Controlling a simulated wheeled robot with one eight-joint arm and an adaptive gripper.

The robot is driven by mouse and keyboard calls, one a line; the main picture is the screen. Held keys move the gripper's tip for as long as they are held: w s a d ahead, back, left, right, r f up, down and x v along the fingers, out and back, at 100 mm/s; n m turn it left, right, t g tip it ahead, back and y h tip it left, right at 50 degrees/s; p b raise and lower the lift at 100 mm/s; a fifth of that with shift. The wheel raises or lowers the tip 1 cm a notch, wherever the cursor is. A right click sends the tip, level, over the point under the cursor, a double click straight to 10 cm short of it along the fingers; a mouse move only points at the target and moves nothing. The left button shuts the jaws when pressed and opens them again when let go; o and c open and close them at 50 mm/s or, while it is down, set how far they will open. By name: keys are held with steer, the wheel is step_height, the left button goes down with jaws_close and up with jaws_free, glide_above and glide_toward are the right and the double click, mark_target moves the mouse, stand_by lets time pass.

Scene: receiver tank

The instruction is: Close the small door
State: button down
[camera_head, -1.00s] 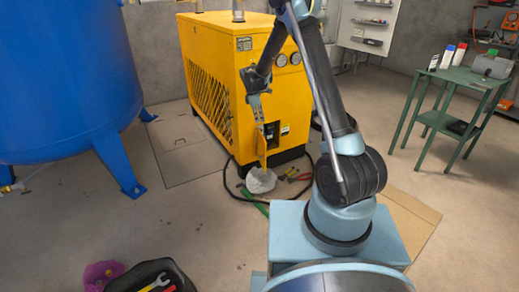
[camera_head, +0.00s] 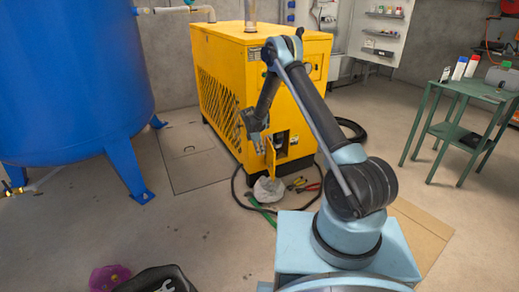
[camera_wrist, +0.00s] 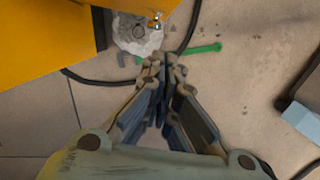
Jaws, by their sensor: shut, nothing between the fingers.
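The small door (camera_head: 270,157) is a narrow yellow panel low on the front of the yellow machine (camera_head: 225,80). It stands open, swung out from the left side of a dark opening (camera_head: 285,145) with parts inside. My gripper (camera_head: 259,150) is shut and empty, pointing down just left of the door's upper part. I cannot tell whether it touches the door. In the wrist view my gripper's fingers (camera_wrist: 165,62) are together at the tips, with yellow metal (camera_wrist: 45,35) at the upper left.
A pale rag-like lump (camera_head: 268,190) lies on the floor below the door; it also shows in the wrist view (camera_wrist: 138,38). A black hose, a green tool (camera_wrist: 207,48) and pliers (camera_head: 308,187) lie nearby. The blue tank (camera_head: 75,80) stands left, a green table (camera_head: 465,95) right.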

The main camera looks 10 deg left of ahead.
steer(key=w+d+f, duration=0.1)
steer(key=d+f, duration=0.3)
steer(key=d, duration=0.1)
steer(key=shift+w, duration=0.3)
steer(key=shift+a, duration=0.15)
